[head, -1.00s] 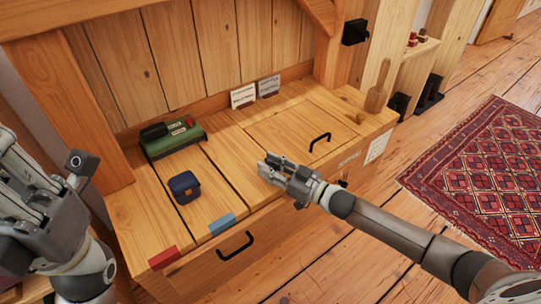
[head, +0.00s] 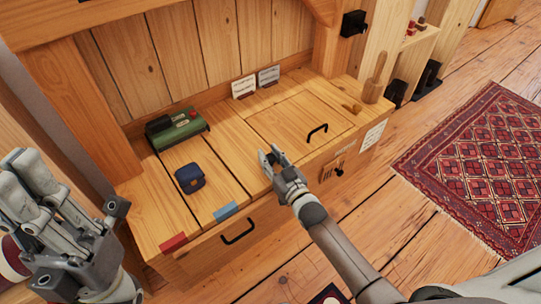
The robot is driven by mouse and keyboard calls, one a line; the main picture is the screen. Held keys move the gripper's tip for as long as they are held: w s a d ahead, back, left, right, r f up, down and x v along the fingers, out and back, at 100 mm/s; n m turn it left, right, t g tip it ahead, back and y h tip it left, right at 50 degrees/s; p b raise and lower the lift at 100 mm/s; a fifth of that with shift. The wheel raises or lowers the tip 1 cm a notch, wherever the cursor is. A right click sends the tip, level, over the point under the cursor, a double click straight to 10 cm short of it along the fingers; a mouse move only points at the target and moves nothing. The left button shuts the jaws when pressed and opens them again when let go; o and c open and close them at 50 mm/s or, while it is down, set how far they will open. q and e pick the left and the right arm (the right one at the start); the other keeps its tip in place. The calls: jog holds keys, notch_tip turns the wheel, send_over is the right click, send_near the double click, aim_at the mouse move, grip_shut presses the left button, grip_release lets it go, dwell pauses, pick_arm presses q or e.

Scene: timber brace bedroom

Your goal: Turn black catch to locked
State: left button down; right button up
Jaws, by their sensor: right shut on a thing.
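A small black catch (head: 340,172) shows on the front face of the wooden bench (head: 222,185), at the right beside dark printed marks. Its exact turn is too small to tell. My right gripper (head: 269,154) is over the bench's front edge, left of the catch and apart from it. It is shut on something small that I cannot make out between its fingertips. My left gripper (head: 70,205) is open and looks empty at the lower left, away from the bench top.
On the bench are a green case (head: 178,128), a dark blue box (head: 190,178), red (head: 173,243) and blue (head: 226,211) blocks, two cards and a black-handled lid (head: 283,121). A wooden paddle (head: 374,80) stands at the right end. A patterned rug (head: 470,150) lies on the floor.

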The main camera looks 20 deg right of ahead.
dwell(0.3)
jog(key=o, duration=1)
jog(key=shift+v, duration=6)
jog(key=shift+r, duration=0.1)
